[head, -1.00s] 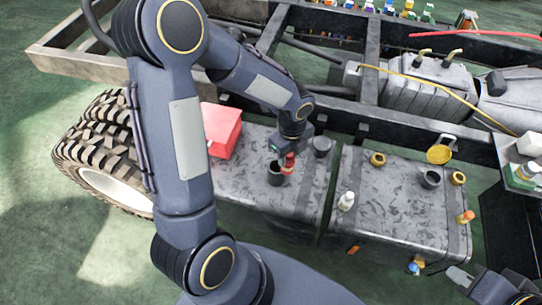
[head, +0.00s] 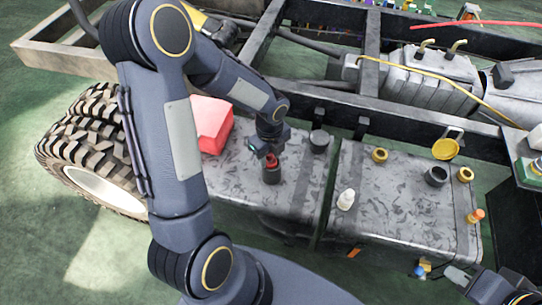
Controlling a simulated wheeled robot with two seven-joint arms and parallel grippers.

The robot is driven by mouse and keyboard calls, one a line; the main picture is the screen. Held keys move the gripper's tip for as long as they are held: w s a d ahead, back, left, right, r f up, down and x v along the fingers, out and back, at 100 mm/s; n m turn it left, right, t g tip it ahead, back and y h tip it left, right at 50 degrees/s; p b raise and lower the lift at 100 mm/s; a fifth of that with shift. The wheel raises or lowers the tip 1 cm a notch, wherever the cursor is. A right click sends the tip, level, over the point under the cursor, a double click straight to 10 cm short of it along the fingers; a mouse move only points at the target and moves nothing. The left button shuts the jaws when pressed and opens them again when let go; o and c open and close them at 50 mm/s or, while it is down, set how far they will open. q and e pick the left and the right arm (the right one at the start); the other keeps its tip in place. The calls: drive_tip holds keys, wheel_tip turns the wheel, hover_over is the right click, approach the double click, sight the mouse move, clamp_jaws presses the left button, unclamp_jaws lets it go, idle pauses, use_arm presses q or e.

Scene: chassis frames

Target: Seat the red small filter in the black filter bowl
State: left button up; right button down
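The red small filter (head: 271,160) is at the mouth of the black filter bowl (head: 271,176), its lower part hidden by the bowl's rim. The bowl stands upright on the left grey tank. My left gripper (head: 269,156) comes down from above and looks shut on the filter; its fingers are small and partly hidden. I cannot tell whether the filter rests on the bowl's floor. My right gripper (head: 457,276) is low at the right edge, away from the filter and bowl; its finger gap is unclear.
A red box (head: 211,122) stands left of the bowl. A dark cylinder (head: 319,141) stands behind right. The right tank (head: 385,215) carries a white bottle (head: 346,199), yellow rings, another black cup (head: 436,176) and an orange-capped bottle (head: 475,215). Chassis rails run behind.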

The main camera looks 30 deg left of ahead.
use_arm(q)
drive_tip(key=o, duration=0.4)
drive_tip(key=shift+d, duration=0.1)
drive_tip(key=shift+r, duration=0.1)
wheel_tip(320, 180, up, 12)
drive_tip(key=p, duration=0.2)
drive_tip(key=s+d+r+n+t+h, duration=0.1)
drive_tip(key=s+r+n+t, duration=0.1)
drive_tip(key=s+n, duration=0.3)
drive_tip(key=s+d+r+n+t+h, duration=0.1)
drive_tip(key=s+r+n, duration=0.2)
drive_tip(key=s+n, duration=0.3)
drive_tip(key=s+d+r+n+t+h, duration=0.1)
drive_tip(key=s+n, duration=0.5)
drive_tip(key=n, duration=0.7)
drive_tip(key=shift+d+r+t+h, duration=0.2)
drive_tip(key=shift+d+r+t, duration=0.15)
drive_tip(key=shift+r, duration=0.2)
drive_tip(key=shift+d+r+t+h, duration=0.2)
drive_tip(key=shift+r+t, duration=0.25)
drive_tip(key=shift+r, duration=0.1)
